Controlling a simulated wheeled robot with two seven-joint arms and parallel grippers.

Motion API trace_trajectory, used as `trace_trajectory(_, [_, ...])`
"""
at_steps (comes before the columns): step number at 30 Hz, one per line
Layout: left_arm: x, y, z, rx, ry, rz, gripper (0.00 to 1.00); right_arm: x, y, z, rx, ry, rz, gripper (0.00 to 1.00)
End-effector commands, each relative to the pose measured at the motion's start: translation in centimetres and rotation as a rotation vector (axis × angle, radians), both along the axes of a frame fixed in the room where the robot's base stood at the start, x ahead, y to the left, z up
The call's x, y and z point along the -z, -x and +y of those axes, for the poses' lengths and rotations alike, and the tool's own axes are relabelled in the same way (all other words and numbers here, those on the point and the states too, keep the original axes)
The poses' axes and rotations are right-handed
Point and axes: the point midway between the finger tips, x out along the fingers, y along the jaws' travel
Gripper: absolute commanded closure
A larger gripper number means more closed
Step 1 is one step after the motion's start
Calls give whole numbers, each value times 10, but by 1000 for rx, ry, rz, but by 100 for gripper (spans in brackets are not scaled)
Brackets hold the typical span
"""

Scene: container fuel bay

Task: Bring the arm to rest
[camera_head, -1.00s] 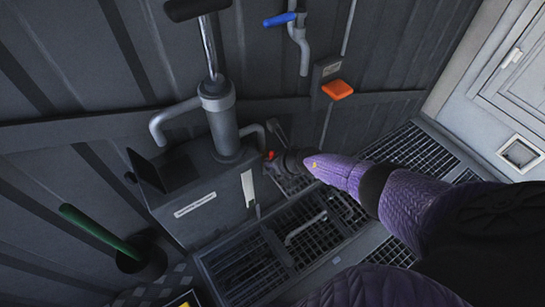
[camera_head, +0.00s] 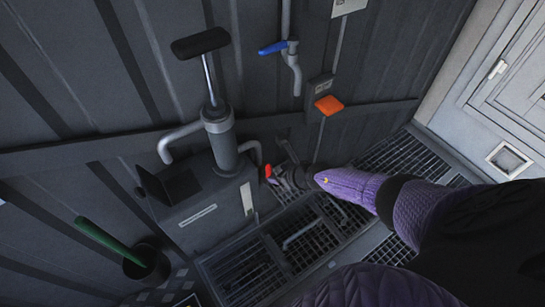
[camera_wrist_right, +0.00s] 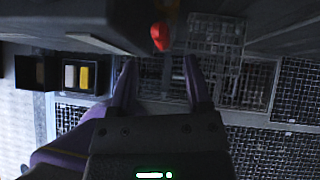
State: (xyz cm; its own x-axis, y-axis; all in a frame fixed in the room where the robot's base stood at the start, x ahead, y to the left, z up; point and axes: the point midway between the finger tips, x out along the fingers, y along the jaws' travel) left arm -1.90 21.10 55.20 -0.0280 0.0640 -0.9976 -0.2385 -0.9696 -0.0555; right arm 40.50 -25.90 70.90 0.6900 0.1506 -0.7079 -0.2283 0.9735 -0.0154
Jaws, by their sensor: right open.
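My right arm, in a purple sleeve, reaches in from the right in the head view. Its dark gripper (camera_head: 283,176) is beside the hand pump (camera_head: 222,145), low over the floor grating. In the right wrist view the two fingers (camera_wrist_right: 158,82) stand apart with nothing held between them. A small red tip (camera_head: 268,171) shows close to the gripper; it also shows in the wrist view (camera_wrist_right: 160,37), beyond the fingertips. Whether the gripper touches it, I cannot tell. My left gripper is not in view.
The pump's black T-handle (camera_head: 201,42) stands up at the wall. A blue-handled valve (camera_head: 278,47) and an orange switch (camera_head: 328,105) are on the wall. A green stick stands in a black bucket (camera_head: 147,263). Metal grating (camera_head: 245,275) covers the floor.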

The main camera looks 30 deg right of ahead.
Motion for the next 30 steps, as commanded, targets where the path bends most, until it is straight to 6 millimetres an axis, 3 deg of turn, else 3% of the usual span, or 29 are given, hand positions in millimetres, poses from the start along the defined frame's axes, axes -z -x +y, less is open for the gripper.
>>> trace_trajectory(1, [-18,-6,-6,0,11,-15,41,-19,7,-2,-1,2,-2,37])
trace_trajectory(6, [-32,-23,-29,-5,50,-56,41,-29,23,-5,1,0,-2,37])
trace_trajectory(10, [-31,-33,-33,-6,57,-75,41,-27,25,-5,1,0,-1,37])
trace_trajectory(20, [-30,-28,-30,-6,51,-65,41,-25,25,-5,5,-4,0,37])
trace_trajectory(22, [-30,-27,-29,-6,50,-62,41,-18,32,-1,81,-75,19,37])
trace_trajectory(23, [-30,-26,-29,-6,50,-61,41,-12,39,2,157,-145,38,37])
trace_trajectory(26, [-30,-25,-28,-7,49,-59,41,29,89,14,657,-527,153,37])
trace_trajectory(27, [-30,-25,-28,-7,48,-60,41,50,122,18,942,-701,212,37])
trace_trajectory(30, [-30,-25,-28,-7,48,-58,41,92,207,28,1596,-1001,305,37])
